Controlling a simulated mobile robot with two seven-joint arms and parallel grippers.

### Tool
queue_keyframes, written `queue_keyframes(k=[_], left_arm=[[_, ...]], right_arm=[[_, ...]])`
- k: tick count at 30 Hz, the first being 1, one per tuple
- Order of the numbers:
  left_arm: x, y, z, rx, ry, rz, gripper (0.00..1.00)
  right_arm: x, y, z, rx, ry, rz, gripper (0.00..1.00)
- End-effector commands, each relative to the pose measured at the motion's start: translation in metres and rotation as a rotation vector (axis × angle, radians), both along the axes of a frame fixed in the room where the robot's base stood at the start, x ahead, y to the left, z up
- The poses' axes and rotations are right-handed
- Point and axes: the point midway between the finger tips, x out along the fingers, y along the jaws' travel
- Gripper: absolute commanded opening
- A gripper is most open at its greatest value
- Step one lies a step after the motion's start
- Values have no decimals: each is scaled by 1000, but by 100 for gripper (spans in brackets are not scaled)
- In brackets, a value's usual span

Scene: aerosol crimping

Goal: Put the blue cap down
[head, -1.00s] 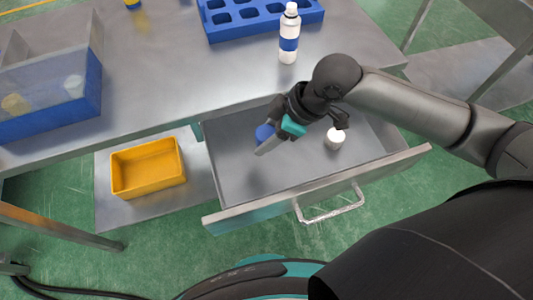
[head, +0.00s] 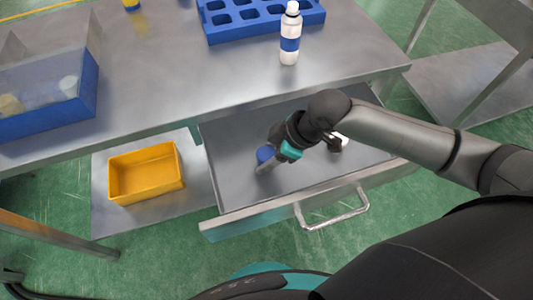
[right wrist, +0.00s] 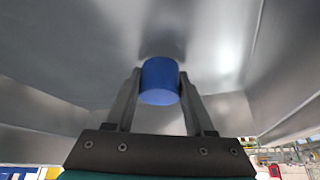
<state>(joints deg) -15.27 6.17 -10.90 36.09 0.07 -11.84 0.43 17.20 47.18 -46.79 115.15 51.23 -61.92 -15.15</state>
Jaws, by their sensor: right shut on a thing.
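The blue cap (head: 265,154) is between the fingers of my right gripper (head: 266,165), inside the open drawer (head: 232,178). In the right wrist view the cap (right wrist: 160,82) shows as a short blue cylinder with a finger on each side, so the right gripper (right wrist: 160,95) is shut on it. Bare grey metal of the drawer lies around it. I cannot tell whether the cap touches the drawer floor. My left gripper is not in view.
A white round item (head: 343,141) lies in the drawer, partly hidden by my right gripper. A white bottle with a blue band (head: 290,40) stands on the table near a blue rack (head: 262,28). A yellow bin (head: 146,173) sits left of the drawer. The drawer's left part is clear.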

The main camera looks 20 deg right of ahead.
Motion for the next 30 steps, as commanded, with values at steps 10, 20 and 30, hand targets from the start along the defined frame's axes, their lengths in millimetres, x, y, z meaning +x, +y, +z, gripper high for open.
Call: queue_keyframes(k=[10,20,30], left_arm=[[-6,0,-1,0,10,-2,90],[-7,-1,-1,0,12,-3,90],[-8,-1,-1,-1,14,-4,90]], right_arm=[[0,0,-8,0,0,0,0],[0,0,-8,0,0,0,84],[0,0,1,1,-2,2,84]])
